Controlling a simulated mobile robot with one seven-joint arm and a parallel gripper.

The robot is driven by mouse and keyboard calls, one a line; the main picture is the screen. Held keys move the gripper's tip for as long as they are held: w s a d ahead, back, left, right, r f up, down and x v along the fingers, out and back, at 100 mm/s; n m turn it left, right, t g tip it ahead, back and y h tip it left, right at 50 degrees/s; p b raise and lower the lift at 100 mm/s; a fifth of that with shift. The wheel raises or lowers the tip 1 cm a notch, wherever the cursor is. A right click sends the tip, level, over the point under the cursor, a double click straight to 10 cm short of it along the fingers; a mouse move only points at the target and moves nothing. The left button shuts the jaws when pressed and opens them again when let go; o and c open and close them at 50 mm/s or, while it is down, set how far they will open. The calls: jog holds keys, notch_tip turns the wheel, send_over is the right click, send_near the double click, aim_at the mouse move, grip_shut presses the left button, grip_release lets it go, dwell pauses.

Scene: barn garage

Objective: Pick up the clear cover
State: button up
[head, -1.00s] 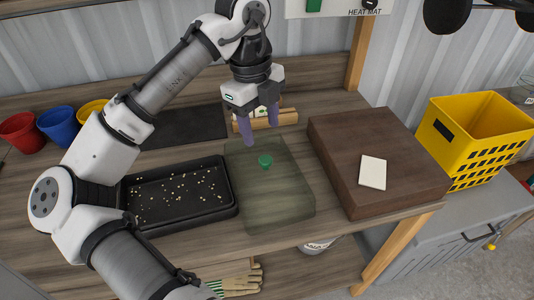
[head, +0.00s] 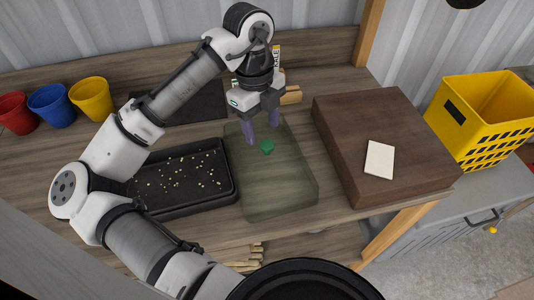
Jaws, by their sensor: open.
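The clear cover (head: 275,189) is a see-through, greenish rectangular lid with a small green knob (head: 267,147) on top. It rests on the wooden bench between a black seed tray and a brown block. My gripper (head: 262,135) points down over the back part of the cover. Its two purple fingers are apart, one to the left of the knob and one to the right and slightly behind it. The fingers hold nothing. Whether a fingertip touches the cover or knob, I cannot tell.
The black tray (head: 150,211) with scattered pale seeds lies close on the left. A brown block (head: 345,140) with a white card (head: 380,159) stands on the right. Red, blue and yellow pots (head: 91,97) stand at back left. A yellow crate (head: 490,120) is at far right.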

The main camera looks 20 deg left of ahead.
aim_at(266, 143)
jog(key=shift+s+d+f+p, duration=0.1)
jog(key=shift+d+f+p, duration=0.15)
jog(key=shift+f, duration=0.65)
jog(key=shift+s+d+f+p, duration=0.15)
jog(key=shift+f+p, duration=0.2)
jog(key=shift+f, duration=0.5)
jog(key=shift+d+f+p, duration=0.2)
jog(key=shift+f+p, duration=0.1)
jog(key=shift+f, duration=0.6)
jog(key=shift+c, duration=0.3)
jog(key=c, duration=1)
